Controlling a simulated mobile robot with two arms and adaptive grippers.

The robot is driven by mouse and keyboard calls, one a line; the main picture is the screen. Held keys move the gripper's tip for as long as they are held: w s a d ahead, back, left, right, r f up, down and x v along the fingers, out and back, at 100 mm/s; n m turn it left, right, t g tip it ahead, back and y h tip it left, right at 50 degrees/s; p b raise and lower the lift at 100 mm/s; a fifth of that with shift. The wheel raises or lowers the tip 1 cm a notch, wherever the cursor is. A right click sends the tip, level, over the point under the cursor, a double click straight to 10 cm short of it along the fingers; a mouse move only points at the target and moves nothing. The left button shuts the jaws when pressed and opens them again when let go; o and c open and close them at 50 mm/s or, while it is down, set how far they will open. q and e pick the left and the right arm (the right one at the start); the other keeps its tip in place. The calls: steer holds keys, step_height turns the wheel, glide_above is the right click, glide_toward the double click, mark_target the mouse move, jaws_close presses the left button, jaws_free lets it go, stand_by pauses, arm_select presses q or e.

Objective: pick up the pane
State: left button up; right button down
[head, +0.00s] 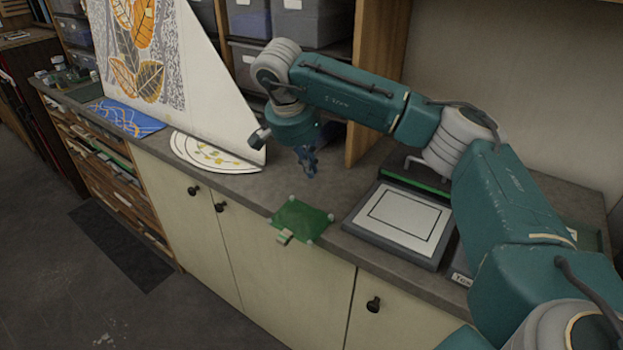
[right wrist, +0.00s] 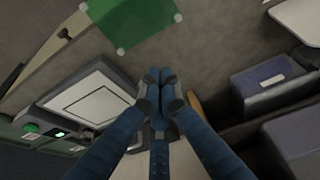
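The pane (head: 303,220) is a flat green sheet with pale knobs at its corners and a pale tab at its front. It lies at the counter's front edge, its tab side reaching the edge. It also shows at the top of the right wrist view (right wrist: 128,22). My right gripper (head: 308,170), with blue fingers, points down over the counter behind the pane, apart from it. In the right wrist view its fingertips (right wrist: 159,76) are together with nothing seen between them. My left gripper is out of view.
A light pad in a dark frame (head: 402,217) sits right of the pane, and also shows in the right wrist view (right wrist: 88,97). Bins (head: 310,22) line the back. Bare counter surrounds the pane's back.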

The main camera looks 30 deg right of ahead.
steer(key=y+b, duration=0.2)
steer(key=b, duration=0.4)
glide_toward(297, 224)
steer(key=w+a, duration=0.2)
steer(key=a, duration=0.1)
steer(key=s+a+g+y+b, duration=0.15)
steer(key=s+a+b, duration=0.25)
steer(key=a, duration=0.4)
steer(key=w+d+f+p, duration=0.1)
steer(key=d+f+p, duration=0.2)
steer(key=f, duration=0.6)
steer(key=shift+d+f+m+p, duration=0.3)
steer(key=shift+d+p, duration=0.1)
steer(key=shift+d, duration=0.05)
steer(key=shift+w, duration=0.1)
steer(key=shift+w+d+b, duration=0.2)
steer(key=shift+d+b, duration=0.05)
steer(key=shift+d, duration=0.25)
steer(key=shift+w+d+b, duration=0.15)
steer(key=shift+d+b, duration=0.1)
steer(key=shift+d, duration=0.25)
